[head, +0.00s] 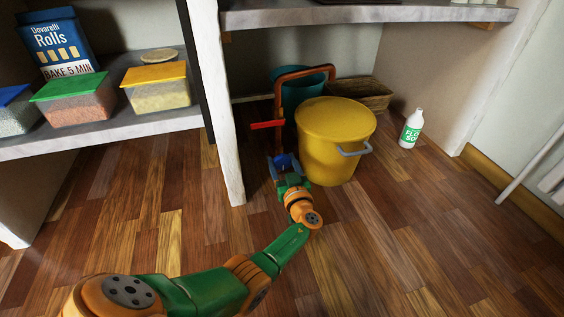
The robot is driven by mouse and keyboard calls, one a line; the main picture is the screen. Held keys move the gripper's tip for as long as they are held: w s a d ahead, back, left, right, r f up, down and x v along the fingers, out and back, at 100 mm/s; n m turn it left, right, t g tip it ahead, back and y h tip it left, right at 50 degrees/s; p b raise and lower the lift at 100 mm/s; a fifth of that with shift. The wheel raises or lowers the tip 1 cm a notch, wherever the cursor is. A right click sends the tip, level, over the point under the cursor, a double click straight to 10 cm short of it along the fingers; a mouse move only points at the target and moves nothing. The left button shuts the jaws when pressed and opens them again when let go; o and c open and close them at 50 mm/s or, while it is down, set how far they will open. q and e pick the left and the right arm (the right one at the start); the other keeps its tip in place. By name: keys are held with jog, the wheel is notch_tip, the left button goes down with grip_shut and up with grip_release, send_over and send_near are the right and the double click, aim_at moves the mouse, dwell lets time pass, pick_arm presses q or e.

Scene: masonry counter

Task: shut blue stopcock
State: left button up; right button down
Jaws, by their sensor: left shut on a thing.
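The blue stopcock (289,161) is low on the copper-brown pipe (279,100), left of the yellow bucket. Only a little of its blue handle can be made out among the fingers. My left gripper (282,165) reaches in from the front and is shut on the blue stopcock. The fingers hide most of the handle, so its exact angle cannot be told. My right gripper is out of view.
A red lever (267,125) sticks out left from the pipe above my gripper. The yellow bucket (335,140) stands close on the right, with a teal bucket (300,90), a basket (362,95) and a white bottle (411,130) beyond. A white post (217,100) stands left. The front floor is clear.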

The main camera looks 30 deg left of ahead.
pick_arm(q)
jog(key=c, duration=0.4)
jog(key=shift+c, duration=0.2)
